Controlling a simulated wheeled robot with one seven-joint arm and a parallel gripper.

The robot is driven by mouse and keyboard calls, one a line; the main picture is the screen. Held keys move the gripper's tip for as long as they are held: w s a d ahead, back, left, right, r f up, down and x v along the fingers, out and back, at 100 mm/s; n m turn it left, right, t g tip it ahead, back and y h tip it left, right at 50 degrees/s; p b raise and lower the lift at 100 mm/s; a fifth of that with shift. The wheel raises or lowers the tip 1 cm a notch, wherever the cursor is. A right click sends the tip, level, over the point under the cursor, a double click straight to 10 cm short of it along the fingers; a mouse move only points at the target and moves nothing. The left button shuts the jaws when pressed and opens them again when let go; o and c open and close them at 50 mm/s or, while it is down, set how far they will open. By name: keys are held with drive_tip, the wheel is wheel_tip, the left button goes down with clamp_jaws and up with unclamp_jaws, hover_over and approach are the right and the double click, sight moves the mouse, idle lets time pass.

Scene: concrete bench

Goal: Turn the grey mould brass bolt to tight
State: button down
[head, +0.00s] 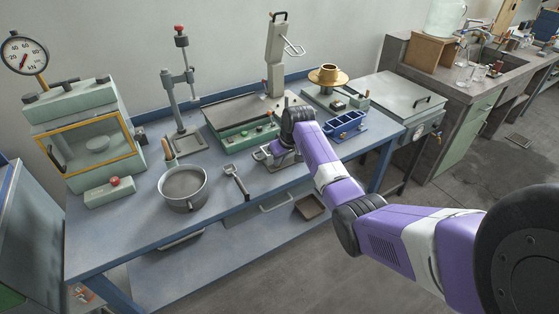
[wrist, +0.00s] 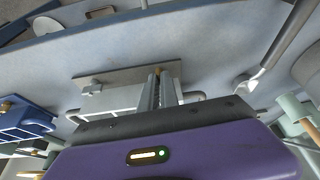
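The grey mould (wrist: 112,98) lies on the blue bench top under my gripper in the wrist view. A small brass piece, the mould's brass bolt (wrist: 157,71), shows between the fingertips. The fingers appear closed on it, but they cover most of it. How far the bolt is turned cannot be seen.
A blue three-part mould (head: 345,125) stands right of my gripper. A scoop (head: 236,180) and a grey pan (head: 183,188) lie to the left. A green-based machine (head: 247,130) stands behind. The front edge of the bench is near, with some bare top at front left.

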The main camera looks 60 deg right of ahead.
drive_tip(key=shift+a+m, duration=0.1)
drive_tip(key=shift+m, duration=0.2)
drive_tip(key=m+p, duration=0.1)
drive_tip(key=m+h+p, duration=0.1)
drive_tip(key=shift+w+a+r+m+g, duration=0.1)
drive_tip(key=shift+w+a+m+g, duration=0.05)
drive_tip(key=shift+m+g, duration=0.15)
drive_tip(key=shift+w+m+g+h+p, duration=0.1)
drive_tip(key=shift+m+g+h+p, duration=0.35)
drive_tip(key=shift+m, duration=1.45)
drive_tip(key=c, duration=1.6)
unclamp_jaws()
